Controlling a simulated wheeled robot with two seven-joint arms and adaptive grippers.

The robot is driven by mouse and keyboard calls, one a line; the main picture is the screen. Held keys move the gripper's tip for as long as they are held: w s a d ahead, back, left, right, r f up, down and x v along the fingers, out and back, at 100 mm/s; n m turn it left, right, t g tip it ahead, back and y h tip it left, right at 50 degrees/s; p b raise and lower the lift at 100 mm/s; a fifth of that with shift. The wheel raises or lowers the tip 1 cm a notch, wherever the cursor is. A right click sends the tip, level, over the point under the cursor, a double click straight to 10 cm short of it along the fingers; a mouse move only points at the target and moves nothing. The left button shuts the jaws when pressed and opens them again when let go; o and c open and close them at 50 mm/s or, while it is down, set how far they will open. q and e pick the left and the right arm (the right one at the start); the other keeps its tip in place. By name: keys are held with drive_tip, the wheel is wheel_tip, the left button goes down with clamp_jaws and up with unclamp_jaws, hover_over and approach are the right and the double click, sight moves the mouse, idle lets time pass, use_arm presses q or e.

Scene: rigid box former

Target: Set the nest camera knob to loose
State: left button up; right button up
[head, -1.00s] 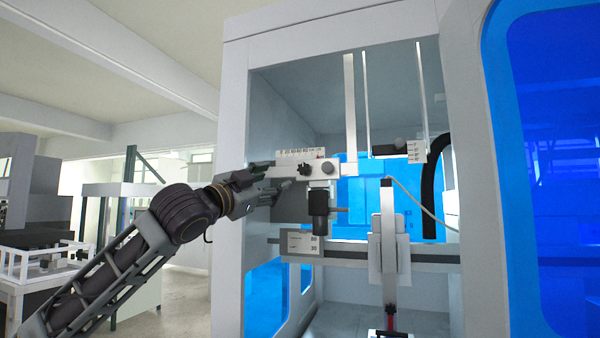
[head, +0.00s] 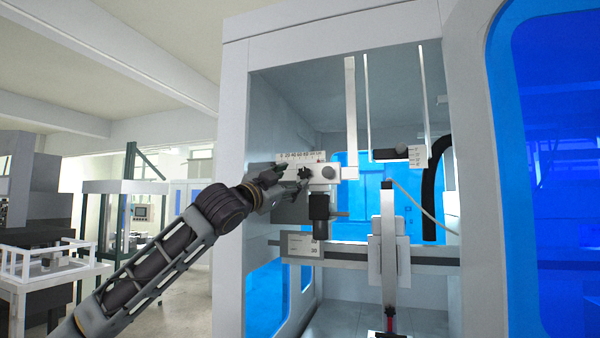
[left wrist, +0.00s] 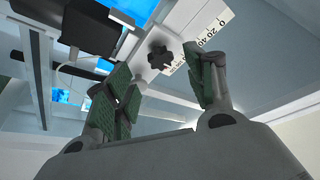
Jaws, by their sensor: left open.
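A black star-shaped knob (head: 304,172) sits on the front of a white bracket (head: 343,172), below a numbered scale plate (head: 297,156). A black camera body (head: 319,208) hangs below the bracket. My left gripper (head: 289,178) is open and empty at the knob's left, its fingers reaching toward it. In the left wrist view the knob (left wrist: 160,56) shows ahead, between the lines of the two open green-padded fingers (left wrist: 160,88). I cannot tell whether a fingertip touches it. The small lettering beside the knob is too small to read. My right gripper is not in view.
A plain round grey knob (head: 328,172) is just right of the star knob. A horizontal rail (head: 345,254) with a label plate (head: 304,245) runs below. The enclosure's left post (head: 232,200) stands close to my left arm.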

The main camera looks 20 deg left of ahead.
sight(302, 175)
use_arm(q)
drive_tip(key=shift+p+x, duration=1)
drive_tip(key=shift+x, duration=1.9)
drive_tip(key=shift+c, duration=0.3)
drive_tip(key=c, duration=0.9)
